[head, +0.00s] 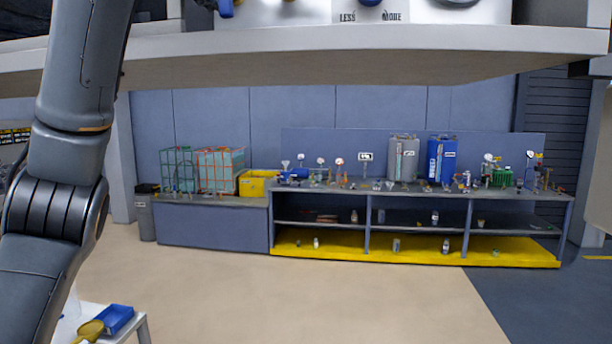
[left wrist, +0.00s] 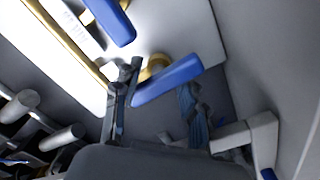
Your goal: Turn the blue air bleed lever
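In the left wrist view a blue lever (left wrist: 168,80) on a brass fitting (left wrist: 155,64) sits in front of my left gripper (left wrist: 157,96). The two dark fingers are apart, one on each side of the lever's near part; I cannot tell whether they touch it. A second blue lever (left wrist: 112,22) is further up and left. No label shows which is the air bleed lever. In the head view a blue part (head: 225,8) is cut off at the top edge. My right gripper is in neither view.
A far bench (head: 415,200) holds tanks and fittings. The floor before it is clear.

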